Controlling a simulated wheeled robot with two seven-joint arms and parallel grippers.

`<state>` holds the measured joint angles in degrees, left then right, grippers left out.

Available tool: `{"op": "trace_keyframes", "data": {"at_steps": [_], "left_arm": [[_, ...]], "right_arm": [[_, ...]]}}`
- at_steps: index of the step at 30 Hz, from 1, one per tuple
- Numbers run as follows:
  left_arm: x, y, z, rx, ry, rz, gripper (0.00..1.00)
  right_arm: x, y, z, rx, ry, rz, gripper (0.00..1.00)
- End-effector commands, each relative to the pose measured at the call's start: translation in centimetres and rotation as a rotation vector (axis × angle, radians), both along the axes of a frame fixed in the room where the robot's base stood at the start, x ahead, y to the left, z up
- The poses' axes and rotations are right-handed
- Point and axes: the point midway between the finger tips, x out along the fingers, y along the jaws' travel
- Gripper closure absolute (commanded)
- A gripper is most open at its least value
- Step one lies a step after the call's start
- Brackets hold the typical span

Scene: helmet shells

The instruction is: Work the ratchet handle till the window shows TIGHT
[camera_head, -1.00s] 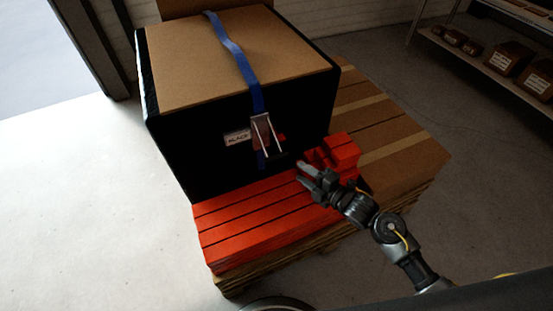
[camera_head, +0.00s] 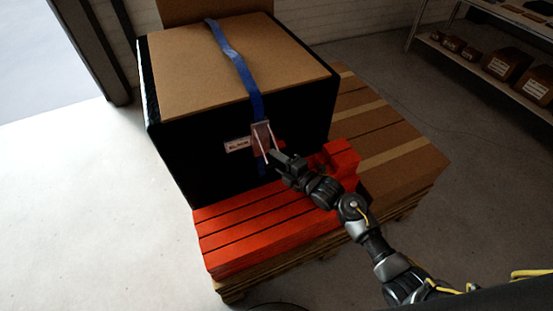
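A ratchet with a silver-framed handle (camera_head: 263,135) sits on the blue strap (camera_head: 238,62), on the dark front face of a large box (camera_head: 190,165). A small white window label (camera_head: 237,145) is left of the ratchet; its lettering looks like SLACK but is blurred. My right gripper (camera_head: 274,158) is at the lower end of the handle and overlaps it in the picture. Its fingers are small and dark, and I cannot tell whether they are closed on the handle. My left gripper is not in view.
A red block (camera_head: 341,157) is just right of my gripper. Shelves with boxes (camera_head: 505,62) stand far right. Floor at left is clear.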

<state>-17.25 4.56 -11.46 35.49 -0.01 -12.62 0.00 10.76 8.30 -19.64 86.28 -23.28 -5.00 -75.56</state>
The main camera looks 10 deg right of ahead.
Motion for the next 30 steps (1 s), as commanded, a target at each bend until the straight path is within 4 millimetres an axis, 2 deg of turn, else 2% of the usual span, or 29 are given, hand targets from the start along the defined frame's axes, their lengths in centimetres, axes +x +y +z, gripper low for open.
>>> {"op": "trace_keyframes", "data": {"at_steps": [10, 18, 20, 30], "left_arm": [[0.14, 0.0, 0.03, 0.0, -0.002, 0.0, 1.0], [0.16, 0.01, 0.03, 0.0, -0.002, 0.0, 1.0], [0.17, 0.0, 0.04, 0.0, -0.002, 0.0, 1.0], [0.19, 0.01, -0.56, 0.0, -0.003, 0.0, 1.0]], "right_arm": [[0.34, 0.32, -0.04, -0.001, -0.001, 0.0, 0.6], [0.33, 0.3, -0.04, 0.0, 0.0, 0.0, 0.94], [0.33, 0.29, -0.05, 0.0, 0.0, 0.0, 1.0], [0.37, 0.3, -0.39, 0.002, -0.009, 0.0, 1.0]]}}
